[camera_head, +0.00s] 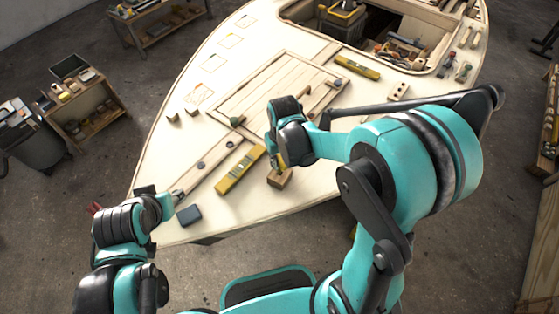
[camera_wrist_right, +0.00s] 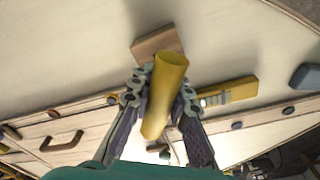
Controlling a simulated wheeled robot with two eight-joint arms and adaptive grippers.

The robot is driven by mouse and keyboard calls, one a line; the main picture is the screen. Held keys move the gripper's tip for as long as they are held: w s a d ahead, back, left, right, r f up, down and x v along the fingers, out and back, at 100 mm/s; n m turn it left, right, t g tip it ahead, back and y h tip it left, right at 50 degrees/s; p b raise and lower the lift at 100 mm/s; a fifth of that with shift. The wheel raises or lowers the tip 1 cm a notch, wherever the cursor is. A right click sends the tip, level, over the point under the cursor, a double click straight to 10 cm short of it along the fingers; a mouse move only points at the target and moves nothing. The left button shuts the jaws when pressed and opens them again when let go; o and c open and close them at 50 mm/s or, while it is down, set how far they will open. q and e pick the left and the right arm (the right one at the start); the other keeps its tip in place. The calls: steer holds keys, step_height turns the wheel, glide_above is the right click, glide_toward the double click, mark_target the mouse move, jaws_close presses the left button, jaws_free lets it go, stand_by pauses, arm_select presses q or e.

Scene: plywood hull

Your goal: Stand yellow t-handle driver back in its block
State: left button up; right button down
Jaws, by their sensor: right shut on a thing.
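The yellow t-handle driver (camera_wrist_right: 166,92) is between the fingers of my right gripper (camera_wrist_right: 160,100), which is shut on it. In the head view, only a sliver of yellow (camera_head: 281,160) shows below my right gripper (camera_head: 277,158). The wooden block (camera_head: 279,179) sits on the deck just below it and also shows behind the yellow handle in the wrist view (camera_wrist_right: 157,43). The driver's lower end is hidden, so I cannot tell whether it touches or enters the block. My left gripper (camera_head: 177,196) is low over the deck at left; its fingers are too small to read.
A yellow level (camera_head: 240,170) lies left of the block, and a dark blue box (camera_head: 189,215) lies near my left gripper. Another yellow level (camera_head: 357,67) lies beside the open hatch (camera_head: 431,71). Bare deck lies around the block's front.

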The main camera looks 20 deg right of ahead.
steer(key=shift+f+b, duration=0.8)
steer(key=shift+f, duration=0.15)
steer(key=c, duration=1.4)
jaws_free()
steer(key=shift+o, duration=0.2)
steer(key=shift+r, duration=0.15)
steer(key=r, duration=0.8)
steer(key=s+r, duration=0.1)
steer(key=r, duration=0.2)
steer(key=shift+d+r, duration=0.15)
steer(key=shift+r, duration=0.25)
steer(key=s+d+t, duration=0.2)
steer(key=s+t, duration=0.1)
steer(key=s, duration=0.2)
steer(key=s+d+r+m+t, duration=0.1)
steer(key=s+d+t, duration=0.1)
steer(key=s, duration=0.3)
steer(key=shift+d+m+t, duration=0.3)
steer(key=shift+d+t, duration=0.05)
steer(key=shift+t, duration=0.25)
